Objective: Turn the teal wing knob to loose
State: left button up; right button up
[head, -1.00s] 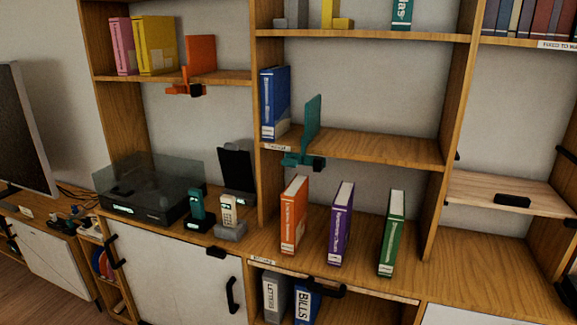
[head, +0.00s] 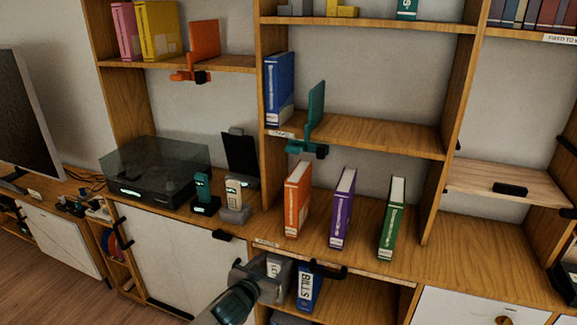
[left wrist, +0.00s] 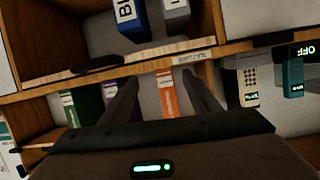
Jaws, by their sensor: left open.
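A teal bookend (head: 315,104) stands on the middle shelf, to the right of a blue book. Its teal clamp with the wing knob (head: 297,147) sits at the shelf's front edge, beside a black block. I cannot make out which way the wing points. My left gripper (head: 270,274) is low in the head view, in front of the lower cabinet, below and apart from the knob. In the left wrist view its two fingers (left wrist: 163,85) are spread, with nothing held. The knob does not show there. My right gripper is not in view.
Orange (head: 297,200), purple (head: 343,208) and green (head: 391,218) books stand on the counter below the knob. Two handsets and a turntable (head: 155,172) are to the left. An orange bookend (head: 204,42) is on the upper left shelf. Binders (head: 309,286) sit in the open cabinet.

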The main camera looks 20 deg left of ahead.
aim_at(292, 151)
pick_arm(q)
notch_tip(292, 151, up, 27)
jog(key=a+n+t+p, duration=0.1)
jog(key=t, duration=0.2)
jog(key=shift+w+t, duration=0.2)
jog(key=shift+t, duration=0.1)
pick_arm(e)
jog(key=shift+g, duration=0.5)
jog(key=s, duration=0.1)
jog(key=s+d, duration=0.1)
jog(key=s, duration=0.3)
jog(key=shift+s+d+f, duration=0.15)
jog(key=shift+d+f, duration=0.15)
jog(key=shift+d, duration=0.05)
pick_arm(q)
jog(key=shift+w+a, duration=0.1)
